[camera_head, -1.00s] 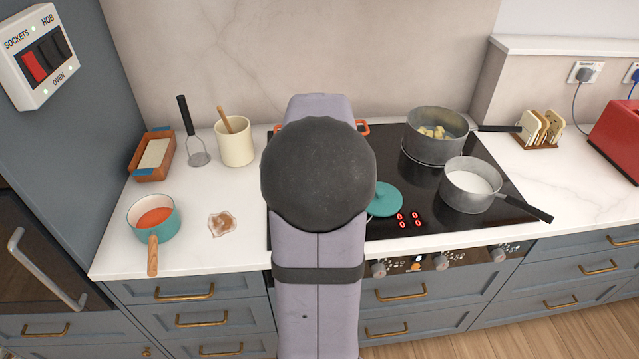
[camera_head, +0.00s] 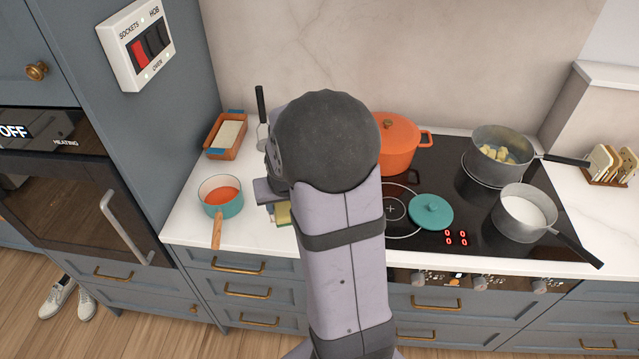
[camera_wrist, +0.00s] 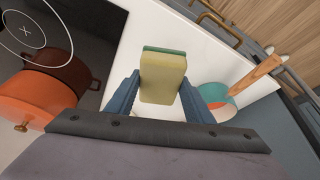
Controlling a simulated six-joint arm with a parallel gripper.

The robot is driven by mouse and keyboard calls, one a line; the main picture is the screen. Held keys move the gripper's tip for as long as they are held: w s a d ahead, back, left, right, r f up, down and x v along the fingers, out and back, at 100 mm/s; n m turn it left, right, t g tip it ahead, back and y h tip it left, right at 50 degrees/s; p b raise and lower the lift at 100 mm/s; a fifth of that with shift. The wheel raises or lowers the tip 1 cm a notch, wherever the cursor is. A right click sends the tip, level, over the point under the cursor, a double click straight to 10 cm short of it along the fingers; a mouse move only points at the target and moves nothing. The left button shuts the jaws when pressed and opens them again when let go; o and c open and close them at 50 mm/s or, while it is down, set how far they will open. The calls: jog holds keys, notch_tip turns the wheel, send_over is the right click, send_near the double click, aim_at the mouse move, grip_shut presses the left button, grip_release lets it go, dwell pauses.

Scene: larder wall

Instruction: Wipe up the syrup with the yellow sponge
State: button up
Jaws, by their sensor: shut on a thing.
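The yellow sponge (camera_wrist: 163,84) with its green layer is held between the two blue-grey fingers of my gripper (camera_wrist: 160,79) in the wrist view. In the head view, a corner of the sponge (camera_head: 284,215) shows just below the fingers, over the white counter (camera_head: 185,232) between the saucepan and the hob. I cannot tell whether the sponge touches the counter. The syrup shows in neither current view; my arm, gripper or the sponge hides its spot.
The teal saucepan (camera_head: 221,197) with red contents is just left of my gripper, its wooden handle over the front edge. An orange pot (camera_head: 396,147) stands on the hob to the right. An orange dish (camera_head: 226,134) and a masher (camera_head: 261,105) are behind.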

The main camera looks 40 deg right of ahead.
jog(key=shift+w+a+f+n, duration=0.2)
jog(key=shift+a+f, duration=0.05)
jog(key=shift+a, duration=0.35)
jog(key=shift+w+a+f+n, duration=0.2)
jog(key=shift+a, duration=0.4)
jog(key=shift+w+d+f+n+y, duration=0.1)
jog(key=shift+w+f+n+y, duration=0.2)
jog(key=shift+w, duration=0.5)
jog(key=shift+w+d+r+n+y, duration=0.15)
jog(key=shift+w+d+n, duration=0.1)
jog(key=shift+w+n, duration=0.2)
jog(key=shift+w+d+r+n+y, duration=0.15)
jog(key=shift+w+d+n, duration=0.05)
jog(key=shift+w+n, duration=0.3)
jog(key=shift+n, duration=0.15)
